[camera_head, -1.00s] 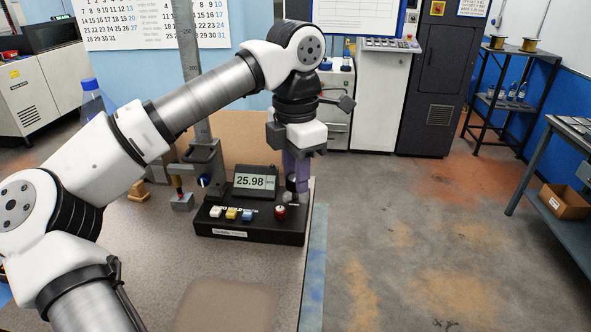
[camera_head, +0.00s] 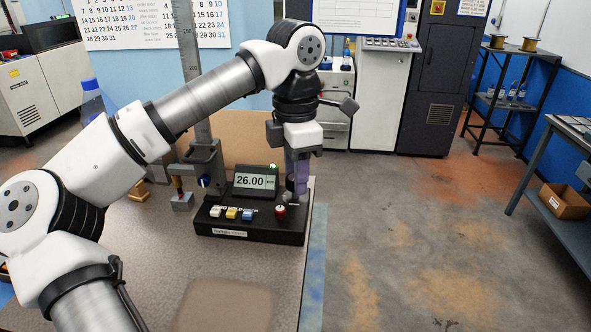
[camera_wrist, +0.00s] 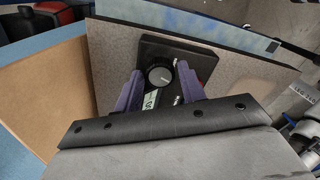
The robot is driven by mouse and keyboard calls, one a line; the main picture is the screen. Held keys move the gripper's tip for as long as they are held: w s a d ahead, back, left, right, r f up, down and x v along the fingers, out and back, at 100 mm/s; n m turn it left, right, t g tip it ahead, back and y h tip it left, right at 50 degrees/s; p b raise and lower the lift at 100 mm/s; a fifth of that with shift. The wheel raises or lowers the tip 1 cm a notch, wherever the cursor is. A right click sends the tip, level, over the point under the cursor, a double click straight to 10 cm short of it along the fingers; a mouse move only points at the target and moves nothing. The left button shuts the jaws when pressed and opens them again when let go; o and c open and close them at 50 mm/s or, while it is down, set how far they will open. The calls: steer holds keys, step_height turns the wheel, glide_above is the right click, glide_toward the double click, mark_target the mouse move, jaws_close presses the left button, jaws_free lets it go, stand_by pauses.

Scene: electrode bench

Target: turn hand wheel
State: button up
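The hand wheel (camera_wrist: 160,75) is a round dark knob with a pale face, on the black gauge box (camera_head: 248,227). In the wrist view it sits between the two purple fingers of my gripper (camera_wrist: 160,80). The fingers stand apart, one on each side of the wheel and close to its rim; I cannot tell whether they touch it. In the head view my gripper (camera_head: 297,178) points down at the box's right end and partly hides the wheel. The display (camera_head: 250,181) reads 26.00, with a small green light (camera_head: 272,166) at its top.
White, yellow and blue buttons (camera_head: 232,213) and a red knob (camera_head: 280,211) line the box's front. A tall height gauge (camera_head: 198,110) stands left of the display. The bench edge (camera_head: 315,250) lies just right of the box. The front of the bench is clear.

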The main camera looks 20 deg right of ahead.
steer(key=shift+o, duration=1.1)
steer(key=shift+r, duration=0.1)
step_height(320, 180, up, 14)
steer(key=shift+f+p, duration=0.2)
steer(key=shift+p, duration=0.25)
